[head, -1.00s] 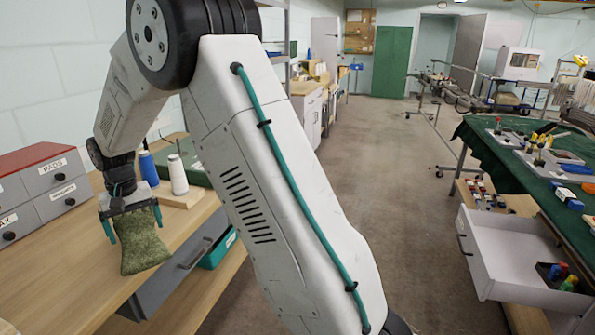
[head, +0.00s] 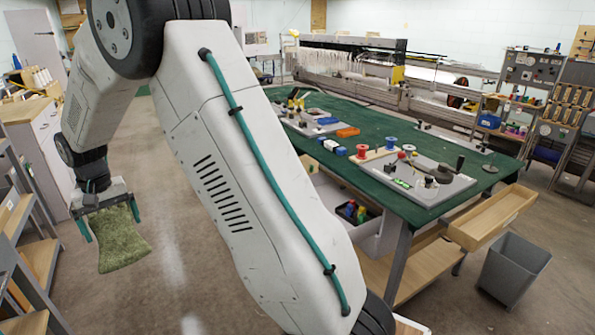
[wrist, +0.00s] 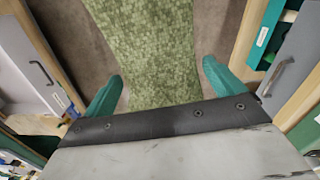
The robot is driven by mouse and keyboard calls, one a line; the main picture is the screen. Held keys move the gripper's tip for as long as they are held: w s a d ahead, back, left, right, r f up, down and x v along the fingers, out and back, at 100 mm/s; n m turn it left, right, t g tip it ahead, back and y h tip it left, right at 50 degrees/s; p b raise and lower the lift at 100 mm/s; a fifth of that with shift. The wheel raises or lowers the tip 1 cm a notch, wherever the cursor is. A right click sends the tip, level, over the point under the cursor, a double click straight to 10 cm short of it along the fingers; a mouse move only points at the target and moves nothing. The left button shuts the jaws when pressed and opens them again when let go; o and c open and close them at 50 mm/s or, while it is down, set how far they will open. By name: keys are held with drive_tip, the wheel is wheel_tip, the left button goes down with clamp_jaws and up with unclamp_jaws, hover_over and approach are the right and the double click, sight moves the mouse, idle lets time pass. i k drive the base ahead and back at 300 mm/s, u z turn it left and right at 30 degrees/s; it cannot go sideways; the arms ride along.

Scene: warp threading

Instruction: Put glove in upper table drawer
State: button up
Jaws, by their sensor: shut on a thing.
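The glove (head: 122,245), a mottled green piece of cloth, hangs from my gripper (head: 110,213) at the left of the head view, over the floor. In the wrist view the glove (wrist: 155,45) lies between the teal fingers of my gripper (wrist: 160,88). The big table (head: 400,137) has a green top. A wooden drawer (head: 490,215) is pulled out at its right end. A pale drawer (head: 370,238) with coloured bottles inside stands open on its near side, partly hidden by my arm. My gripper is well left of both drawers.
A grey bin (head: 515,265) stands on the floor below the wooden drawer. Shelving (head: 30,265) stands close to my gripper at the left. Boards with spools and tools (head: 425,180) lie on the tabletop. Floor is open around the glove.

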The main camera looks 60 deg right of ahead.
sight(331, 195)
drive_tip(key=z, duration=0.1)
drive_tip(key=i, duration=0.9)
drive_tip(key=z, duration=1.1)
